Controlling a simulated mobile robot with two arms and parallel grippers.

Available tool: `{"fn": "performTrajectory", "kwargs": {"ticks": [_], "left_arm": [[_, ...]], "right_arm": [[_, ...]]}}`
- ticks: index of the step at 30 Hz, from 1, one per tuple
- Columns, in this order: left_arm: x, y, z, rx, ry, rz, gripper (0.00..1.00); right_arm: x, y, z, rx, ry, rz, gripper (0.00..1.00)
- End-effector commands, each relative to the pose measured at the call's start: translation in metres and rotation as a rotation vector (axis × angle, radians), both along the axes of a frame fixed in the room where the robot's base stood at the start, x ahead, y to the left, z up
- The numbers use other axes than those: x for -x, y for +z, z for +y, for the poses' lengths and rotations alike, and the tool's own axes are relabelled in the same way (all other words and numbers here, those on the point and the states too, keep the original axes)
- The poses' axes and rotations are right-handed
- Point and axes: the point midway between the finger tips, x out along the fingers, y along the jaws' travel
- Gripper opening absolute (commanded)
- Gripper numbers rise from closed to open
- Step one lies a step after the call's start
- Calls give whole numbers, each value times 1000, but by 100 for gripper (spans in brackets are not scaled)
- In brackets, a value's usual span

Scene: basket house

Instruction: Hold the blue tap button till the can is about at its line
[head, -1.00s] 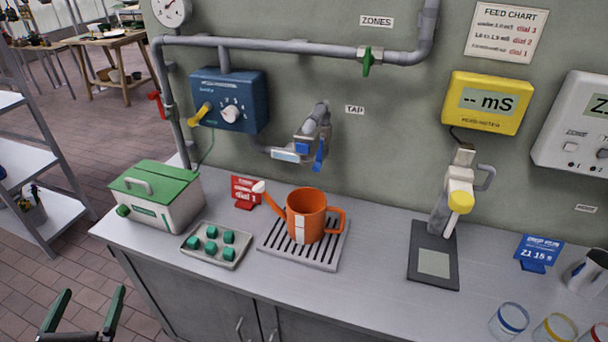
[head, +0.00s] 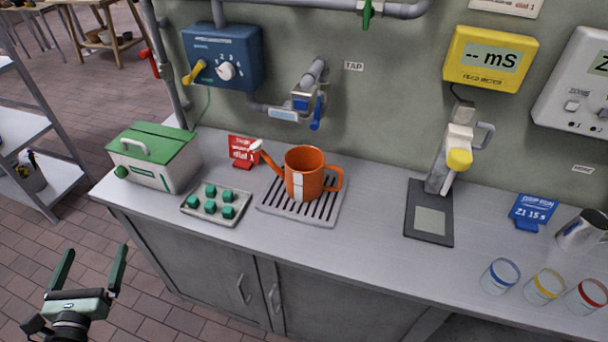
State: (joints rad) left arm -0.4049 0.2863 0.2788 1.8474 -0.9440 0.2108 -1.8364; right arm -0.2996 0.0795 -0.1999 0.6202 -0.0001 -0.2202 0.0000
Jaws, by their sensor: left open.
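The orange watering can (head: 304,174) stands upright on the slatted drain grate (head: 330,211), with its spout to the left and its handle to the right. A pale strip (head: 298,186) runs down its front; the water level inside cannot be made out. The tap (head: 306,97) comes out of the wall above and behind the can, with a blue button or lever (head: 317,113) on its right side. My left gripper (head: 92,264) is open and empty, low at the left in front of the counter, far from the tap. My right gripper is out of view.
A blue dosing box (head: 222,57) with a dial hangs on the wall. A green-lidded box (head: 153,158), a tray of green cubes (head: 216,203) and a red card (head: 243,151) stand left of the can. A meter probe stand (head: 455,150) and several glasses (head: 501,276) are to the right.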

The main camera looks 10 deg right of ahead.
Motion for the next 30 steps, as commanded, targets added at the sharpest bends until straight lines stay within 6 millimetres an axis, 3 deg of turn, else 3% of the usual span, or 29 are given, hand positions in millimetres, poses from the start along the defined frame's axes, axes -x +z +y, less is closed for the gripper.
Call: {"fn": "performTrajectory", "kwargs": {"ticks": [1, 5, 30], "left_arm": [[0, 0, 0, 0, 0, 0, 100], [0, 0, 0, 0, 0, 0, 100], [0, 0, 0, 0, 0, 0, 100]], "right_arm": [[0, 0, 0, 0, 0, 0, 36], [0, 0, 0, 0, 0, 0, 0], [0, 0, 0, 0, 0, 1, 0]]}}
